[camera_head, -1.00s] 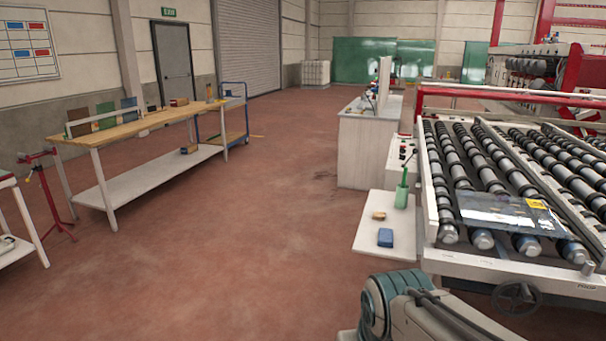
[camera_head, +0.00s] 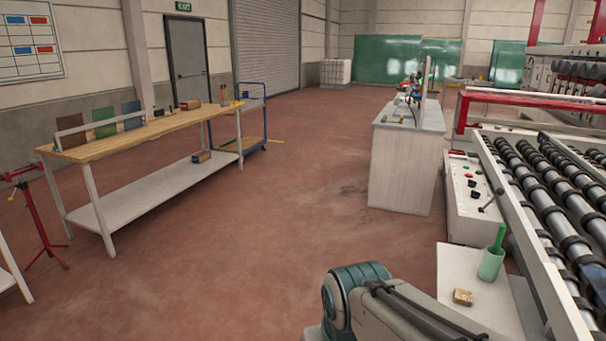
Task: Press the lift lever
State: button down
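A small lever (camera_head: 489,202) with a thin metal rod stands tilted on the sloped white control panel (camera_head: 467,210) at the side of the roller conveyor. It is the only lever I can make out there, and its label cannot be read. The panel also has red, green and black buttons. My gripper is not in view. Only a grey and teal part of my arm shows at the bottom centre, in front of and left of the panel.
A white side shelf (camera_head: 453,262) by the conveyor (camera_head: 557,215) holds a green cup (camera_head: 491,264) and a small tan block (camera_head: 463,297). A white cabinet (camera_head: 401,168) stands behind the panel. A long wooden workbench (camera_head: 150,130) is at left. The red floor between is clear.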

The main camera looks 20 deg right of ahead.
aim_at(500, 191)
jog(key=z, duration=0.1)
jog(key=i, duration=1.85)
jog(key=z, duration=0.85)
jog(key=i, duration=1.2)
jog(key=z, duration=1.65)
jog(key=i, duration=0.8)
jog(key=z, duration=0.5)
